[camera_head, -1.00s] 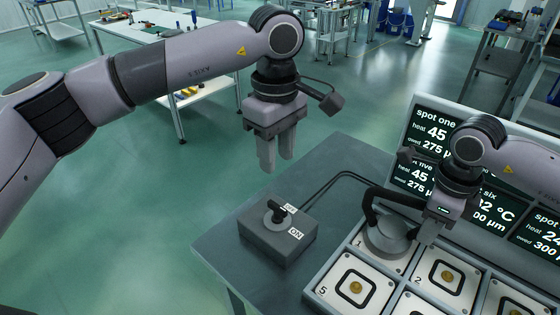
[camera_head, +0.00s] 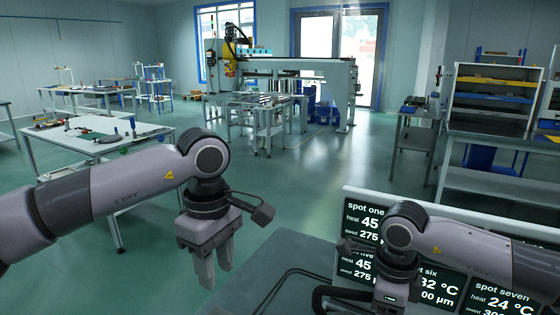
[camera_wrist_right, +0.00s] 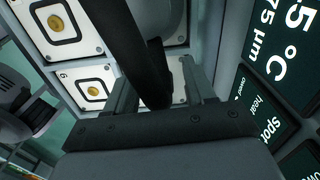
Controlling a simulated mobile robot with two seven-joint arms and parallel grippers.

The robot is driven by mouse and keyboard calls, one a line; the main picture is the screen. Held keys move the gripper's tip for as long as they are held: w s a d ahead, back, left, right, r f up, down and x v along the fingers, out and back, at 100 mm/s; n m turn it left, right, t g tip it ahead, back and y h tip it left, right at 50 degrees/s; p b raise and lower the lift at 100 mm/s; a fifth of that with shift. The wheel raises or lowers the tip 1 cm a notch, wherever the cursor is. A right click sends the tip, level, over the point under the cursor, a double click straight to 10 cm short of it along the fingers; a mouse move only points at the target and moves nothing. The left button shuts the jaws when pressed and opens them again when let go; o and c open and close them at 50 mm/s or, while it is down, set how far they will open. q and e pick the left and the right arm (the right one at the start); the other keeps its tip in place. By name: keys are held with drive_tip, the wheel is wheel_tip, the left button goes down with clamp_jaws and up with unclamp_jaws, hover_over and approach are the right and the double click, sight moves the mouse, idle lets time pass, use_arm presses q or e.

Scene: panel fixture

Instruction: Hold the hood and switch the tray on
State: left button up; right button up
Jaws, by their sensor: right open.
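The hood's black handle (camera_wrist_right: 125,45) crosses the right wrist view and passes between the fingers of my right gripper (camera_wrist_right: 160,95). Those fingers are apart; whether they touch the handle I cannot tell. Part of the grey hood (camera_wrist_right: 168,18) shows behind the handle. The tray (camera_wrist_right: 62,50) shows there as pale tiles with gold discs. In the head view only the top of the handle (camera_head: 322,292) shows, and my right fingers are below the frame. My left gripper (camera_head: 215,275) is empty in the air, its fingers slightly apart. The switch box is out of view.
The grey table (camera_head: 262,255) carries a black cable (camera_head: 275,285). A display panel (camera_head: 362,210) with heat readings stands behind my right arm. Workbenches (camera_head: 100,145) and a gantry machine (camera_head: 290,70) are farther back, with open floor between.

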wheel_tip(320, 180, up, 11)
drive_tip(key=shift+r, duration=0.15)
drive_tip(key=d+r, duration=0.1)
drive_tip(key=d, duration=0.1)
drive_tip(key=s+d+r+p, duration=0.1)
drive_tip(key=d+r, duration=0.1)
drive_tip(key=shift+s+d+r, duration=0.15)
drive_tip(key=shift+s+d, duration=0.05)
drive_tip(key=shift+d, duration=0.2)
idle(0.3)
